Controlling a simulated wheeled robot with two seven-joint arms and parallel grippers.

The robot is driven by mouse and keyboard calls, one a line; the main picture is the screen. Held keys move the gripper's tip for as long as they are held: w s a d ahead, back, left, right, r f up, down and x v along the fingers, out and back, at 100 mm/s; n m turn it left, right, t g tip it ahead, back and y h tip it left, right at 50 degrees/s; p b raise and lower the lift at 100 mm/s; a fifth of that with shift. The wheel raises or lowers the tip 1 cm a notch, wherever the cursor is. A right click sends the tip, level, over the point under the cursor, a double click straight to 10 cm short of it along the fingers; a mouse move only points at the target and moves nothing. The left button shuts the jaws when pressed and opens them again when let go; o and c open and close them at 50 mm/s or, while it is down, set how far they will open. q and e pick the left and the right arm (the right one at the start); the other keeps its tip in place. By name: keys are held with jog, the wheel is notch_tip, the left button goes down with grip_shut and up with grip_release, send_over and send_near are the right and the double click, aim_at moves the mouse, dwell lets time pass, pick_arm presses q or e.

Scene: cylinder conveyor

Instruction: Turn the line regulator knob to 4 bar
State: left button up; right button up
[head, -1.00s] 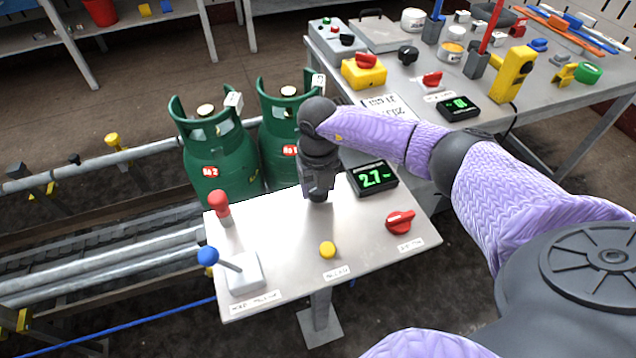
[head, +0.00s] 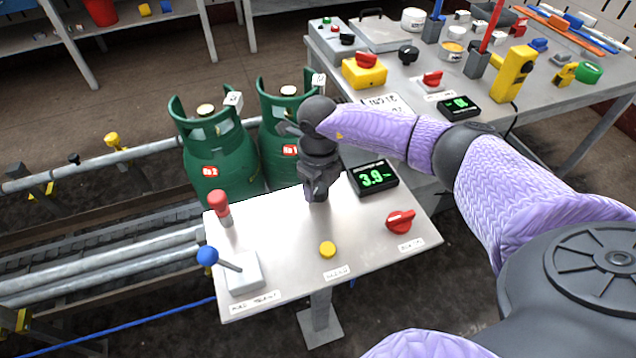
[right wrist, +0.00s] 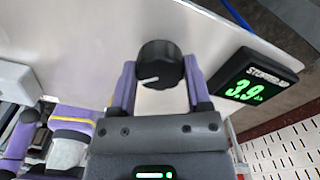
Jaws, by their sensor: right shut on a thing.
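The regulator knob (right wrist: 160,66) is black and round with a white pointer line, and it stands on the pale panel in the right wrist view. My right gripper (right wrist: 160,84) has a finger on each side of the knob and is shut on it. In the head view my right gripper (head: 317,194) points down at the panel and hides the knob. The pressure display (head: 373,178) next to it reads 3.9 in green digits. The same display (right wrist: 246,86) also reads 3.9 in the right wrist view. My left gripper is not in view.
The panel (head: 290,284) also carries a red knob (head: 400,221), a yellow button (head: 327,249), a blue-tipped lever (head: 208,256) and a red-topped post (head: 219,203). Green gas cylinders (head: 222,160) stand behind it. A bench (head: 420,75) with several devices is at the back right.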

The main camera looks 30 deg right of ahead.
aim_at(318, 187)
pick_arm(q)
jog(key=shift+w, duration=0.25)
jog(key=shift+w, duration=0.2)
pick_arm(e)
jog(key=o, duration=1.3)
notch_tip(318, 187, up, 10)
jog(key=p, duration=0.3)
jog(key=shift+f, duration=0.2)
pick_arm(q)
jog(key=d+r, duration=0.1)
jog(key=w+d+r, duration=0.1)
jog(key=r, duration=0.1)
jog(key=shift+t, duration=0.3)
pick_arm(e)
jog(key=shift+r, duration=0.15)
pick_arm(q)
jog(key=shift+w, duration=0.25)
